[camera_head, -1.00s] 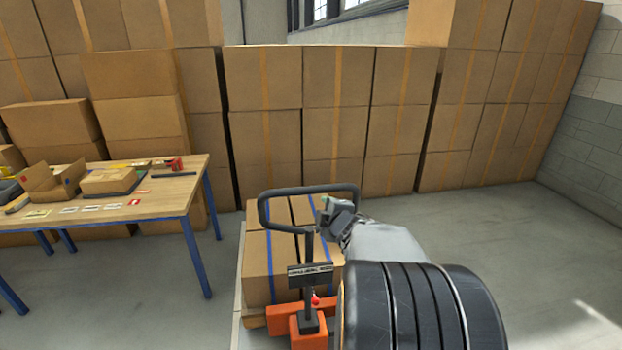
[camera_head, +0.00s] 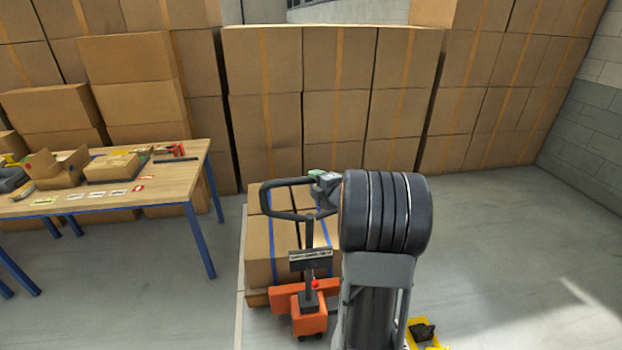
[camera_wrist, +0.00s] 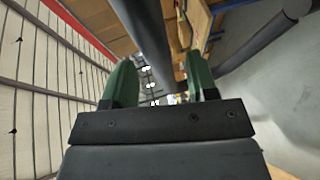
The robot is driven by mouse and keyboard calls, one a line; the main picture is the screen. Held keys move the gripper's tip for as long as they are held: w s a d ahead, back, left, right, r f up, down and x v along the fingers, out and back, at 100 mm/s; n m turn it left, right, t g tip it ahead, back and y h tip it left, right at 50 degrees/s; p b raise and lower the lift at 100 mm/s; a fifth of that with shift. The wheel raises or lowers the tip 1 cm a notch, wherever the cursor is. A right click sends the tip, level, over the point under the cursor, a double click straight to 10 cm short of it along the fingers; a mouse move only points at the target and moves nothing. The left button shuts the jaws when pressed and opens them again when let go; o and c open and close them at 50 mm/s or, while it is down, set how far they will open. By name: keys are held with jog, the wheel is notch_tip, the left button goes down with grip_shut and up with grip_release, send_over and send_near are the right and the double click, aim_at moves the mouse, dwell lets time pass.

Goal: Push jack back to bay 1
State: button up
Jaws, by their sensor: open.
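The jack (camera_head: 308,312) is an orange pallet jack with an upright post and a dark loop handle (camera_head: 276,207). Strapped cartons (camera_head: 262,240) stand just behind it. My gripper (camera_head: 322,180) is at the upper right of the handle loop and hides part of it. In the wrist view the two green fingers of my gripper (camera_wrist: 162,80) are apart. A dark bar of the handle (camera_wrist: 148,30) runs between them; I cannot tell whether they touch it. No bay number is readable.
A wooden table (camera_head: 185,178) with blue legs and small boxes stands at the left. Stacked cartons (camera_head: 335,65) wall off the back. A pale line (camera_head: 241,275) runs along the floor left of the jack. A yellow object (camera_head: 430,340) is at the bottom. Floor at the right is clear.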

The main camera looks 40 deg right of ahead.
aim_at(313, 182)
jog(key=shift+w+d+f, duration=0.1)
jog(key=shift+w+f, duration=0.05)
jog(key=shift+w, duration=0.65)
jog(key=shift+w+f, duration=0.1)
jog(key=shift+w, duration=0.65)
grip_shut()
